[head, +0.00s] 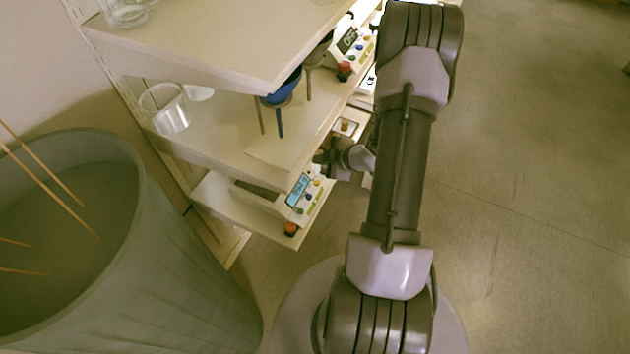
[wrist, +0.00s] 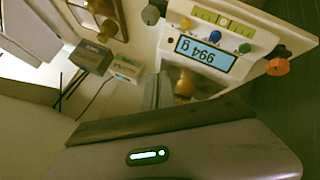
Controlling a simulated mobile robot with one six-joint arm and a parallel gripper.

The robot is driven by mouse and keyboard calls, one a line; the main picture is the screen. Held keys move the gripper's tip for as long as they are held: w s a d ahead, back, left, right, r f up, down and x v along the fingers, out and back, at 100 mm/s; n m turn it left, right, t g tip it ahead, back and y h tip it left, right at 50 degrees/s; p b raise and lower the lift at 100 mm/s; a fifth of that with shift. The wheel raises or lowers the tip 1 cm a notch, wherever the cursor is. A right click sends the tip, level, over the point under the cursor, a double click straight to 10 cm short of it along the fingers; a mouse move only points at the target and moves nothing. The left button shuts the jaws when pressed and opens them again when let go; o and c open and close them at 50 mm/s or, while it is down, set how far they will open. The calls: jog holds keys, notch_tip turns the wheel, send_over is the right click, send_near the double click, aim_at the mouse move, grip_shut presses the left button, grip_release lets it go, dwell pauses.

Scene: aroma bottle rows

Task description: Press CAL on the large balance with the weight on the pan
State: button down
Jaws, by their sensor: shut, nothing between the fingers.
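A white balance stands on the lower shelf in the head view (head: 312,205), with a lit display, yellow, blue and green buttons and an orange knob. A matching balance shows upside down in the wrist view (wrist: 240,38); its display reads about 994 g. My gripper (head: 330,157) is at the back of that shelf, beyond the display panel. In the wrist view grey fingers (wrist: 158,92) stand close together, shut, below and left of the buttons and apart from them. A blurred brass shape (wrist: 185,86) beside them may be the weight. The pan is mostly hidden.
A second balance (head: 348,45) with a red knob stands higher up. A brass piece sits on a white plate (head: 346,127). Dark and pale boxes (wrist: 92,57) lie near the fingers. Upper shelves (head: 215,140) overhang the lower one. A large grey-green bin (head: 190,265) stands left; floor right is clear.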

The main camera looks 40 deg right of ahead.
jog(key=shift+f+b, duration=3.3)
jog(key=shift+f, duration=1.05)
jog(key=shift+f+b, duration=0.4)
jog(key=shift+b, duration=0.05)
jog(key=shift+f+b, duration=0.35)
jog(key=shift+f, duration=0.05)
jog(key=shift+r, duration=0.1)
jog(key=shift+r+p, duration=0.6)
jog(key=shift+r, duration=0.15)
notch_tip(320, 180, up, 5)
jog(key=p, duration=0.3)
jog(key=shift+p, duration=0.4)
